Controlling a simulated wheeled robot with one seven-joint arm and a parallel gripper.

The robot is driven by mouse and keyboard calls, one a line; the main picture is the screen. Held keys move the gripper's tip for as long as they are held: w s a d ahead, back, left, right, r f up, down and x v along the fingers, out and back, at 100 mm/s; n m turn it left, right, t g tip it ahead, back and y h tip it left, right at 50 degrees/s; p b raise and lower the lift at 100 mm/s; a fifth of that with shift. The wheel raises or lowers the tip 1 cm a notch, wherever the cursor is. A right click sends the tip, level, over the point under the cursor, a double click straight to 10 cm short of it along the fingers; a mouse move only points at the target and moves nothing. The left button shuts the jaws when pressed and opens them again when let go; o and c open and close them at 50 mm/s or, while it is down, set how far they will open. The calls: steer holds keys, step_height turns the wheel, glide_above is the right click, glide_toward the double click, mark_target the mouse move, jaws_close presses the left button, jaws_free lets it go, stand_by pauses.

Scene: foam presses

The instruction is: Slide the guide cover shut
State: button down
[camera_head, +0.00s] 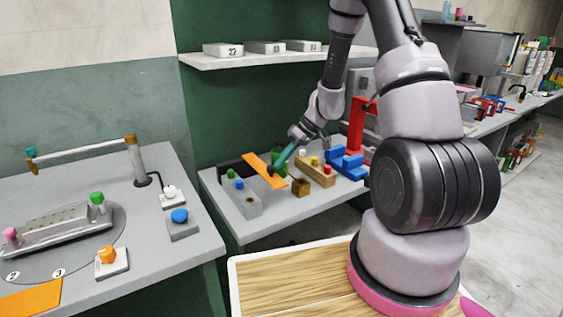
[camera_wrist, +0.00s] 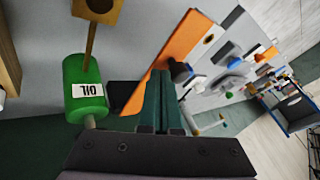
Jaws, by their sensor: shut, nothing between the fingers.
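The guide cover, which I take to be the orange plate (camera_head: 258,164), lies slanted on the grey bench, with a dark opening at its left. In the wrist view the orange plate (camera_wrist: 178,50) carries a dark knob (camera_wrist: 180,71) near its closer end. My gripper (camera_head: 274,169) reaches down to the knob end of the plate. In the wrist view its teal fingers (camera_wrist: 160,76) are shut with nothing between them, just left of the knob. I cannot tell whether they touch the knob or plate. The fingers hide part of the plate's near end.
A grey block with blue and green buttons (camera_head: 240,197), a wooden block (camera_head: 301,187) and a wooden rack (camera_head: 316,172) stand nearby. A red press frame (camera_head: 356,135) rises at right.

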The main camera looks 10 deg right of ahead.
steer(key=s+a, duration=0.3)
steer(key=a, duration=0.6)
steer(key=shift+s+a, duration=0.15)
steer(key=shift+a, duration=0.15)
